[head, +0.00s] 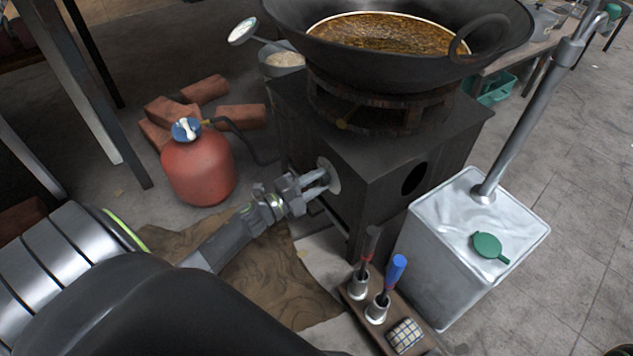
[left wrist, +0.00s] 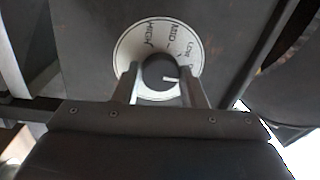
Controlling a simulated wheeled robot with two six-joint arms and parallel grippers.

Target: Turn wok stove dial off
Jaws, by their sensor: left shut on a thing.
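The dark box stove (head: 380,150) stands at centre with a large black wok (head: 400,75) of brown liquid on its ring. A round white dial plate is on the stove's left front face. In the left wrist view the dial plate (left wrist: 130,48) reads HIGH, MID and LOW, with another mark partly hidden by a finger. The dark dial knob (left wrist: 158,72) has a white pointer line aimed right. My left gripper (head: 325,178) is at the dial; in the left wrist view its fingers (left wrist: 160,85) are shut on the knob from both sides. My right gripper is out of view.
A red gas cylinder (head: 198,168) with a hose stands left of the stove, near bricks (head: 240,117). A white metal can (head: 455,255) with a pump pipe stands right. A small wooden rack (head: 375,325) with tools sits in front. A brown cloth (head: 265,275) lies below my arm.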

